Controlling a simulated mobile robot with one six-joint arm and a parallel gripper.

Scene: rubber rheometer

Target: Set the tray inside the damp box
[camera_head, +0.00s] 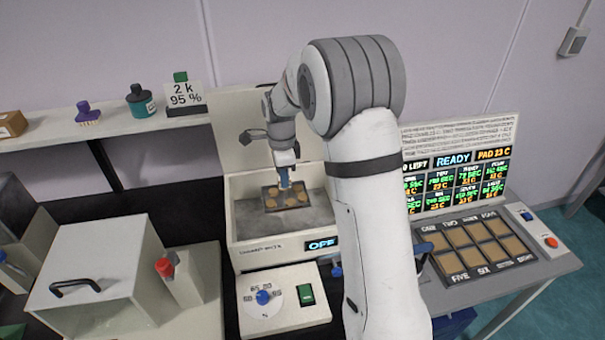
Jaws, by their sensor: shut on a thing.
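The dark tray (271,200) carries several round tan pieces and is seen in the middle of the picture. It is within the outline of the open, cream-coloured damp box (242,247), over its grey floor. I cannot tell whether the tray touches the floor or hangs just above it. My gripper (284,181) points down at the tray and is shut on it, near its middle. My arm hides the right side of the damp box. The box's lid stands raised at the back, and its front display reads OFF.
A control panel (262,320) with a blue dial and green switch stands before the box. At left are a white case (95,262) with a black handle and a red-topped holder (187,283). At right is a labelled pad station (440,240) under a READY screen (453,160).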

